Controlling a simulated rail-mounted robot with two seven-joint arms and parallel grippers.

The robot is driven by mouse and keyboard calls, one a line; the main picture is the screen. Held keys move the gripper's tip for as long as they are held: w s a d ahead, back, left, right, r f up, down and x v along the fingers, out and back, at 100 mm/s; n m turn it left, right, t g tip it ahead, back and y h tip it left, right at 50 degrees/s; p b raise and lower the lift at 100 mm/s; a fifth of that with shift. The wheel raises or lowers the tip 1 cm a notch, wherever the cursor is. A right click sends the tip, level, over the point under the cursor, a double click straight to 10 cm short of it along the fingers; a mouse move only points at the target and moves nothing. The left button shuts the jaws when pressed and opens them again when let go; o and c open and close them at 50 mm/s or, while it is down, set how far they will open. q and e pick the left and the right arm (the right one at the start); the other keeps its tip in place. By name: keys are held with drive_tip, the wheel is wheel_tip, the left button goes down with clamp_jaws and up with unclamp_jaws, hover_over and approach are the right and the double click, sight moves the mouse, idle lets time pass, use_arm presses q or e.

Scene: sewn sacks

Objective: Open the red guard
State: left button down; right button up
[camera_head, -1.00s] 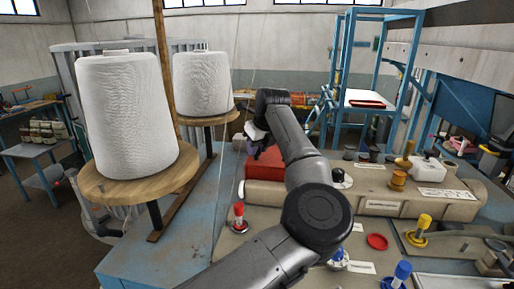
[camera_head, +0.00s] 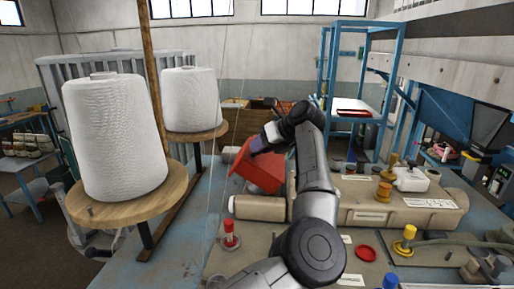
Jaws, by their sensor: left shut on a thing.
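The red guard (camera_head: 262,174) is a boxy red cover at the left end of the beige sewing machine head (camera_head: 385,207). It is tilted, raised up off the machine. My left arm reaches over the machine from the bottom of the picture. My left gripper (camera_head: 258,146) is shut at the upper edge of the guard; its fingertips are small and partly hidden by the wrist. My right gripper is out of view.
Two white thread cones (camera_head: 114,138) stand on round wooden holders (camera_head: 130,203) at the left. A red-capped post (camera_head: 229,235), a yellow knob (camera_head: 405,240) and a red disc (camera_head: 366,253) sit on the machine bed near the arm. A blue frame rack (camera_head: 327,75) stands behind.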

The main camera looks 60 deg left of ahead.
use_arm(q)
drive_tip(key=shift+w+d+r, duration=0.15)
drive_tip(key=shift+r, duration=0.05)
idle(0.4)
drive_tip(key=c, duration=0.8)
unclamp_jaws()
drive_tip(key=v, duration=1.3)
drive_tip(key=shift+w+d+b, duration=0.25)
drive_tip(key=shift+d+b, duration=0.05)
